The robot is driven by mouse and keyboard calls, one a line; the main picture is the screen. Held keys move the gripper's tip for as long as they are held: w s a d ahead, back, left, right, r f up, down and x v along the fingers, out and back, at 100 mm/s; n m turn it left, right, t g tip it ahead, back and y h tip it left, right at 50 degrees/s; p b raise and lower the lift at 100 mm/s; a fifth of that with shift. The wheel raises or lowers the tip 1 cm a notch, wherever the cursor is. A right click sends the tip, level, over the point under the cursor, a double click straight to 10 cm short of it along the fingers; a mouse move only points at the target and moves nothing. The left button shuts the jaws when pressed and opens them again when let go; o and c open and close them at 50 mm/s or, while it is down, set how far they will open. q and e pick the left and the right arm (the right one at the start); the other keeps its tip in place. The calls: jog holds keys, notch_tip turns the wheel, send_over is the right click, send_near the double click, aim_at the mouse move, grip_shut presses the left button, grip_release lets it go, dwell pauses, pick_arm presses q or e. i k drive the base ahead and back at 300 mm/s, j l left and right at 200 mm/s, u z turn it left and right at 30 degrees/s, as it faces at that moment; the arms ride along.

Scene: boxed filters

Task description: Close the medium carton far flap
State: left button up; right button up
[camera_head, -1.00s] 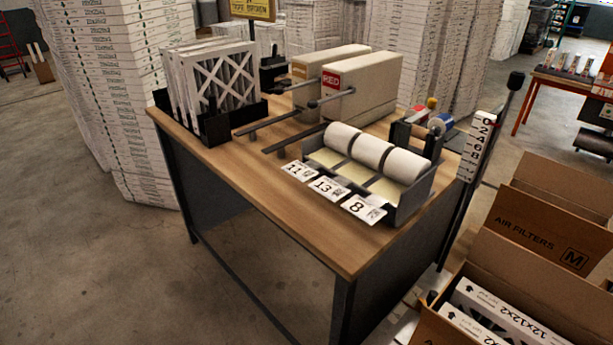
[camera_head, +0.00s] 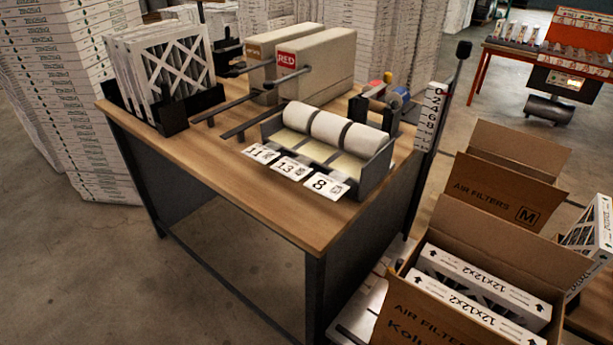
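Neither of my grippers is in view.
A wooden worktable (camera_head: 225,195) fills the middle, with a label roll dispenser (camera_head: 375,175), two long boxes (camera_head: 315,65) and a rack of filters (camera_head: 165,75). A measuring post (camera_head: 432,115) stands between table and carton. Stacked white boxes (camera_head: 70,80) stand left. Floor at lower left is clear.

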aim_at(561, 266)
jog(key=u, duration=0.25)
jog(key=j+z, duration=0.1)
jog(key=j, duration=0.15)
jog(key=z, duration=1.75)
